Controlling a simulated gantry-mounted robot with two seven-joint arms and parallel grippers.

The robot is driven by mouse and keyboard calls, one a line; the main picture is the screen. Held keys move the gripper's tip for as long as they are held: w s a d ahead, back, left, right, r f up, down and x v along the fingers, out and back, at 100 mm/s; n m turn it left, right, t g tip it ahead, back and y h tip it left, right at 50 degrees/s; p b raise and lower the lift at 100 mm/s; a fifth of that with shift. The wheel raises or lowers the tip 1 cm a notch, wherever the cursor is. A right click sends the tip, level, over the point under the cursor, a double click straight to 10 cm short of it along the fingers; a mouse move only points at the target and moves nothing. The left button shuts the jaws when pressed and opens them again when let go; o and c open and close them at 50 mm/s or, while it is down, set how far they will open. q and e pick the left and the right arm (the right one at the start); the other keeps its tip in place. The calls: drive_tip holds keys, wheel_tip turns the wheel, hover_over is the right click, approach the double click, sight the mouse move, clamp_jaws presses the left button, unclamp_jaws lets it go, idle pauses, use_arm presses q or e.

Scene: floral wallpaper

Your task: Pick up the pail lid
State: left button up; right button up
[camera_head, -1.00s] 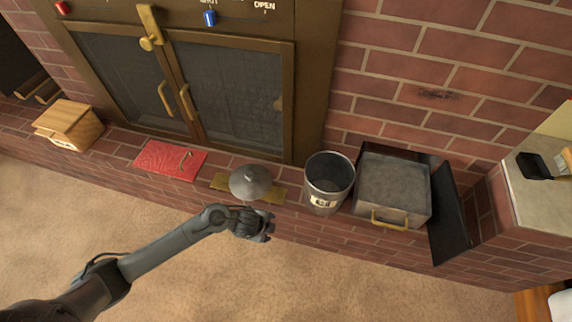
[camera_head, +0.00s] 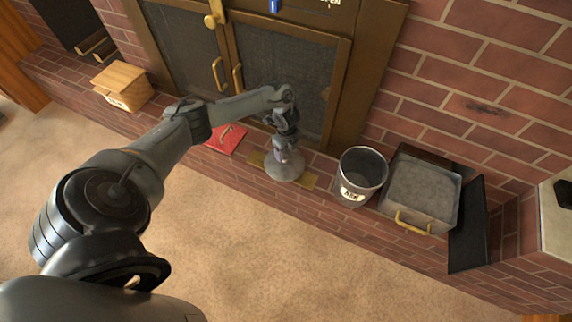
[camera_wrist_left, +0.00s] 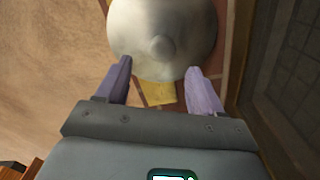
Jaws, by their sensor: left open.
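The grey domed pail lid (camera_head: 284,168) sits on a flat yellow piece on the brick ledge. My left gripper (camera_head: 282,154) is directly over it, pointing down, and covers part of it in the head view. In the left wrist view the lid (camera_wrist_left: 178,36) fills the top, with its round knob (camera_wrist_left: 162,47) just ahead of the fingers. My left gripper (camera_wrist_left: 162,82) is open there, its two fingers apart with nothing between them. The metal pail (camera_head: 361,176) stands open to the right of the lid. My right gripper does not show.
A grey ash-filled tray (camera_head: 420,190) with a yellow handle stands right of the pail, beside a dark panel (camera_head: 468,225). A red object (camera_head: 227,140) and a wooden box (camera_head: 123,86) are on the ledge to the left. The glass fireplace doors (camera_head: 284,75) rise behind.

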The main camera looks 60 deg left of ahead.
sight(285, 156)
use_arm(q)
drive_tip(key=shift+a+f+b, duration=0.2)
drive_tip(key=shift+f+b, duration=0.2)
drive_tip(key=shift+f, duration=0.35)
drive_tip(key=f+b, duration=0.2)
drive_tip(key=f, duration=0.1)
drive_tip(key=f+b, duration=0.1)
drive_tip(key=shift+s+a+f+b, duration=0.1)
drive_tip(key=shift+a+f+b, duration=0.1)
drive_tip(key=shift+a+b, duration=0.15)
clamp_jaws()
drive_tip(key=shift+r, duration=0.15)
